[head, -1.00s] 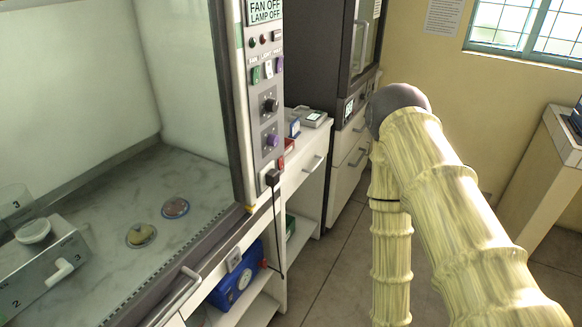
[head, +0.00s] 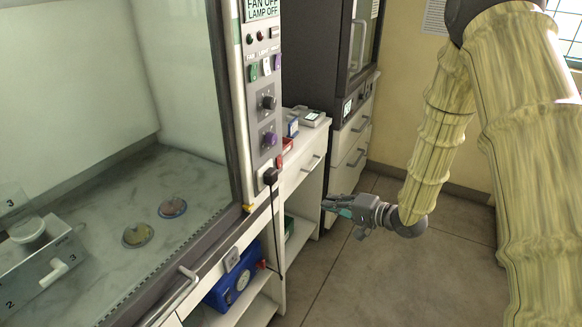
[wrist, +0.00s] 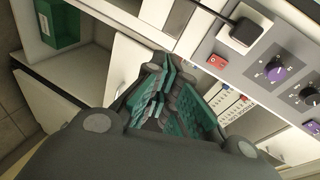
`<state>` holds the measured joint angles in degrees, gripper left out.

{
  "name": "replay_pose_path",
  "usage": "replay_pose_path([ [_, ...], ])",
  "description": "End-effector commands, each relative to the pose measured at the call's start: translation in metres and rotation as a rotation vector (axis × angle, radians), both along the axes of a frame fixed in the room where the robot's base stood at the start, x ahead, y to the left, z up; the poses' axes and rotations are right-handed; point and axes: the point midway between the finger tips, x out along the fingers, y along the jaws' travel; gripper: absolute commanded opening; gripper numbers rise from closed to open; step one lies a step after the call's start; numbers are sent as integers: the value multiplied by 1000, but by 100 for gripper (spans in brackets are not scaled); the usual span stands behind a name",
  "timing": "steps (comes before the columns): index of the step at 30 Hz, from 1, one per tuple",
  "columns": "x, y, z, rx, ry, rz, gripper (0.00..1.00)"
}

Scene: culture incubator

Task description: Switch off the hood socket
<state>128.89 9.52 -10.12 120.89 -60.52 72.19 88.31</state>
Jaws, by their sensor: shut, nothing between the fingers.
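The hood socket (head: 271,176) is low on the hood's grey front panel, with a black plug and hanging cable in it. In the wrist view the socket (wrist: 241,36) is a white square at the upper right with the black plug in it. A small red switch (wrist: 217,61) sits beside it; it is tiny in the head view (head: 279,161). Its on or off position cannot be told. My gripper (head: 328,203) is shut and empty, right of and lower than the socket, apart from it. Its teal-padded fingers show in the wrist view (wrist: 160,82).
Purple (head: 269,139) and black (head: 268,102) knobs and coloured rocker switches are higher on the panel. A white side bench (head: 306,150) with drawers stands behind the gripper. A blue device (head: 235,277) sits on a shelf under the hood. The floor at right is free.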

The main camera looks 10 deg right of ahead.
Motion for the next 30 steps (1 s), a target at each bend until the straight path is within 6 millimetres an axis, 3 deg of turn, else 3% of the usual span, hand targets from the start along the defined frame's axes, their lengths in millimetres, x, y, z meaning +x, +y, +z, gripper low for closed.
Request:
replay_pose_path([
  [1,7,-1,19,42,-8,18,0],
  [4,13,-2,48,115,-5,59,0],
  [10,16,-4,83,202,14,115,0],
  [25,17,-3,91,221,23,130,0],
  [30,23,7,89,219,23,132,0],
])
